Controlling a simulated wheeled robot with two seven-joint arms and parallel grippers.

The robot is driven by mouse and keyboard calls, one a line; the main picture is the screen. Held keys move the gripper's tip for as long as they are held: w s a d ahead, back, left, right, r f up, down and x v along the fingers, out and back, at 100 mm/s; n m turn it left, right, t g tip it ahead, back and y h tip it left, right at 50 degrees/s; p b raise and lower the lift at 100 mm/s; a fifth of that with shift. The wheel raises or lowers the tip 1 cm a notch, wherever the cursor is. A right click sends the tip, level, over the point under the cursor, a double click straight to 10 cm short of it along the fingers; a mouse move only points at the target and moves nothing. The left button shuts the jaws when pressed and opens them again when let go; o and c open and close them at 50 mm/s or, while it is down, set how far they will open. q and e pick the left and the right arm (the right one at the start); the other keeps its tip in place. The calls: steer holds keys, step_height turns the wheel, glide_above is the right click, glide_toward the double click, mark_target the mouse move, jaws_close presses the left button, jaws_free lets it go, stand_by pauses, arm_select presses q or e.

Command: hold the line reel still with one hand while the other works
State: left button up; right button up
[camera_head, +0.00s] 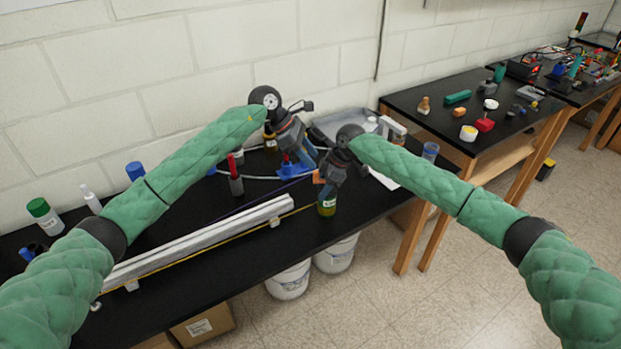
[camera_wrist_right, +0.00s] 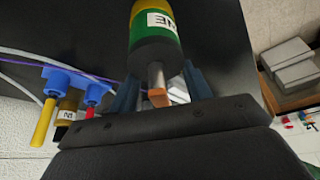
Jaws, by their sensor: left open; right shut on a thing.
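The line reel (camera_head: 327,207) is a green and yellow cylinder with a white label, near the table's front edge. It also shows large in the right wrist view (camera_wrist_right: 154,35), with a metal stem and a copper-coloured end. My right gripper (camera_head: 324,187) is just above the reel, shut with the stem between its fingers (camera_wrist_right: 160,88). My left gripper (camera_head: 311,160) is open, close to the right gripper and near a blue holder (camera_head: 290,171) with a red part. The exact finger contacts are too small to tell.
A long pale extrusion (camera_head: 200,240) lies left of the reel on the black table, with a yellow line along its front. A purple line (camera_head: 262,198) runs behind it. A grey tray (camera_head: 335,122) stands at the back. White buckets (camera_head: 289,281) stand below.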

arm_select(q)
steer(key=s+a+f+n+t+h, duration=0.1)
steer(key=a+f+t+h, duration=0.1)
steer(key=a+h, duration=0.1)
steer(key=s+a+f+n+t+h, duration=0.1)
steer(key=a+f+n+t+h, duration=0.1)
steer(key=a+f+h, duration=0.1)
steer(key=s+a+f+n+t+h, duration=0.1)
steer(key=a+f+n+t+h, duration=0.1)
steer(key=a, duration=0.3)
steer(key=shift+s+a+f+t+h, duration=0.1)
steer(key=shift+s+f+t+h, duration=0.1)
steer(key=shift+f+t+h, duration=0.45)
glide_toward(322, 180)
steer(key=w+d+r, duration=0.2)
steer(key=d, duration=0.3)
steer(key=shift+w+r, duration=0.2)
steer(key=shift+w, duration=0.1)
steer(key=shift+d, duration=0.1)
steer(key=shift+g, duration=0.25)
jaws_close()
